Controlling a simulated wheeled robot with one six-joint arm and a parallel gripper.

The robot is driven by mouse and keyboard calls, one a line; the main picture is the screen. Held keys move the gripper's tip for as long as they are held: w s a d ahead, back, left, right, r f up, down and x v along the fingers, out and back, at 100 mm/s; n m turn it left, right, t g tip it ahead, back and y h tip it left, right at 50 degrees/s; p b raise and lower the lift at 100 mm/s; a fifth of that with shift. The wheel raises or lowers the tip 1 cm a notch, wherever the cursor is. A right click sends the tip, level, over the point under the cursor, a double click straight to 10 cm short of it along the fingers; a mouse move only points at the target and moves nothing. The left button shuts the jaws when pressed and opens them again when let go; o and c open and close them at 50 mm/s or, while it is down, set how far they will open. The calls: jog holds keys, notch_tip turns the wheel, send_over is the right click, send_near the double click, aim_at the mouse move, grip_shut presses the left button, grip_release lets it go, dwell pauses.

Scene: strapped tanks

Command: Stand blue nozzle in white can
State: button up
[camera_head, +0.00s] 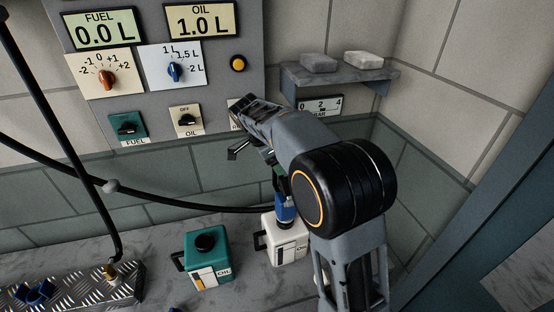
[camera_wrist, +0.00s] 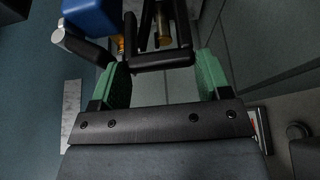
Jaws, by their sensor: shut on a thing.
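The blue nozzle (camera_head: 285,208) is at the top of the white can (camera_head: 291,245) in the head view. I cannot tell whether its spout is inside the can's opening. The can stands upright on the grey counter and is partly behind my arm. My gripper (camera_head: 280,178) is above the can, mostly covered by my arm. In the wrist view, the green pads of my gripper (camera_wrist: 165,75) are on either side of black bars. The blue nozzle body (camera_wrist: 92,15) shows at the upper left there. My gripper is shut on the nozzle.
A teal can (camera_head: 206,262) stands left of the white can. A diamond-plate tray (camera_head: 75,290) is at the far left, with a black hose (camera_head: 90,190) above it. A grey panel (camera_head: 215,70) and a shelf (camera_head: 340,75) are on the wall behind.

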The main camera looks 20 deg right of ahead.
jog(key=shift+f+b, duration=0.4)
jog(key=shift+f, duration=0.1)
jog(key=o, duration=1.7)
jog(key=shift+o, duration=0.2)
jog(key=shift+f, duration=0.1)
jog(key=v, duration=1.4)
jog(key=s+d+f+n+t+y, duration=0.2)
jog(key=s+d+f+n, duration=0.1)
jog(key=s+f+n, duration=0.4)
jog(key=s+d+f+n+t+y, duration=0.2)
jog(key=s+d+f+n, duration=0.1)
jog(key=s+f+n, duration=0.4)
jog(key=s+n, duration=0.3)
jog(key=s, duration=0.4)
jog(key=shift+f+y, duration=0.3)
jog(key=shift+y, duration=0.1)
